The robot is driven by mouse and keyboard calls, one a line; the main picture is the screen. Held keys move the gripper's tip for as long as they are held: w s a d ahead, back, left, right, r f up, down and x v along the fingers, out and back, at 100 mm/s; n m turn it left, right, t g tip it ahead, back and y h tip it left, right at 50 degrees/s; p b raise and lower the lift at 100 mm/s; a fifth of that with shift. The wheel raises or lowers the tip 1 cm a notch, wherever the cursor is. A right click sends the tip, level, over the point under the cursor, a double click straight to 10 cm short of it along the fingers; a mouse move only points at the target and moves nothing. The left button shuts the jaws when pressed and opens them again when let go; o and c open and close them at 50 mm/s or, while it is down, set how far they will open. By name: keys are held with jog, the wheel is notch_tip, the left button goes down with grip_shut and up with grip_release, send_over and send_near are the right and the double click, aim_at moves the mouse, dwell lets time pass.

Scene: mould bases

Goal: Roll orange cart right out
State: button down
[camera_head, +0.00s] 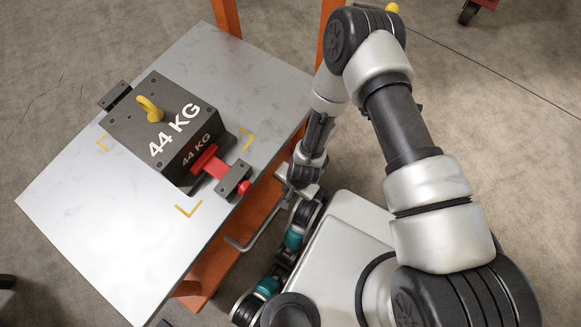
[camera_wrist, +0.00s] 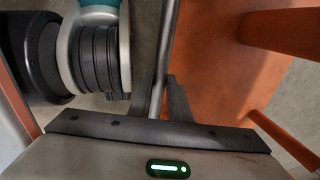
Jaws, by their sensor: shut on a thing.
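The orange cart (camera_head: 206,268) stands at the left of the head view, with a pale marbled top and orange posts. Its grey bar handle (camera_head: 258,232) sticks out from the side facing me. My gripper (camera_head: 287,184) is at that side, below the level of the top. In the wrist view the handle bar (camera_wrist: 169,45) runs between the two fingers of my gripper (camera_wrist: 165,92), which are shut on it. The cart's orange side panel (camera_wrist: 212,65) is just right of the bar. My arm and wrist hide part of the handle in the head view.
A dark block marked 44 KG (camera_head: 150,125) with a yellow eye ring sits on the cart top, between yellow corner marks. A red clamp (camera_head: 207,162) points at it. A red wheeled thing (camera_head: 487,3) is at the top right. Open floor (camera_head: 500,110) lies right.

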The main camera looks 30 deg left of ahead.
jog(key=shift+w+a+r, duration=0.1)
jog(key=shift+a, duration=0.5)
jog(key=shift+w+a+r, duration=0.1)
jog(key=shift+a, duration=0.5)
jog(key=c, duration=1.7)
grip_release()
jog(key=shift+s+d, duration=0.1)
jog(key=shift+o, duration=0.3)
jog(key=shift+d, duration=0.4)
jog(key=d+r+p, duration=0.3)
jog(key=r+p, duration=0.2)
jog(key=r, duration=1.2)
jog(key=shift+s, duration=0.2)
